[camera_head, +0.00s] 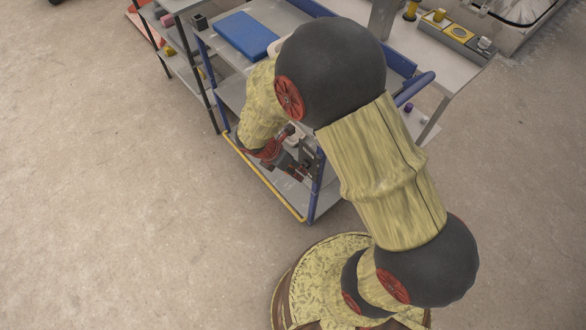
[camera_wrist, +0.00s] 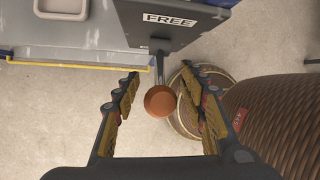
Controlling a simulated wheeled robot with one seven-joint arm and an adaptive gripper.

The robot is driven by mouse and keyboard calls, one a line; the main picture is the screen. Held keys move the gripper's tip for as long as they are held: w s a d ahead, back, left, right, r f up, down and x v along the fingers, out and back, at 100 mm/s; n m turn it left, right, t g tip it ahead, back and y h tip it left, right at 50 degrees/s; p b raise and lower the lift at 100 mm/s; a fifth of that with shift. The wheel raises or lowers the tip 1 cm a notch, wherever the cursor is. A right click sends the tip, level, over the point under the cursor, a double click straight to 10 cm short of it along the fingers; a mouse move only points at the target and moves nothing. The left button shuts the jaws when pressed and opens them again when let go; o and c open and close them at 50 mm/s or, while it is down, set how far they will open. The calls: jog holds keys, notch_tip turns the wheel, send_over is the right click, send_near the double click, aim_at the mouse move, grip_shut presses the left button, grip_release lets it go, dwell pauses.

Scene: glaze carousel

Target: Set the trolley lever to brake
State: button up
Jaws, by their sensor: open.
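The trolley (camera_head: 310,205) has a blue frame and grey shelves with a yellow front bar, which also shows in the wrist view (camera_wrist: 75,65). In the wrist view a dark plate (camera_wrist: 125,15) carries a white label reading FREE. A lever (camera_wrist: 159,66) comes out below the plate and ends in a round orange-brown knob (camera_wrist: 160,100). My gripper (camera_wrist: 161,72) is open, with its fingers on either side of the lever and knob, apparently without touching them. In the head view my gripper (camera_head: 292,166) is at the trolley's near end, and my arm hides much of the trolley.
A blue block (camera_head: 244,36) lies on the trolley's top. A grey shelf unit (camera_head: 190,75) with small items stands close on the left. A table (camera_head: 465,85) with yellow and grey items is behind right. The floor at left is clear.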

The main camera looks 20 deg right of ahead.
jog(key=shift+c, duration=0.2)
grip_shut()
dwell(0.3)
dwell(0.5)
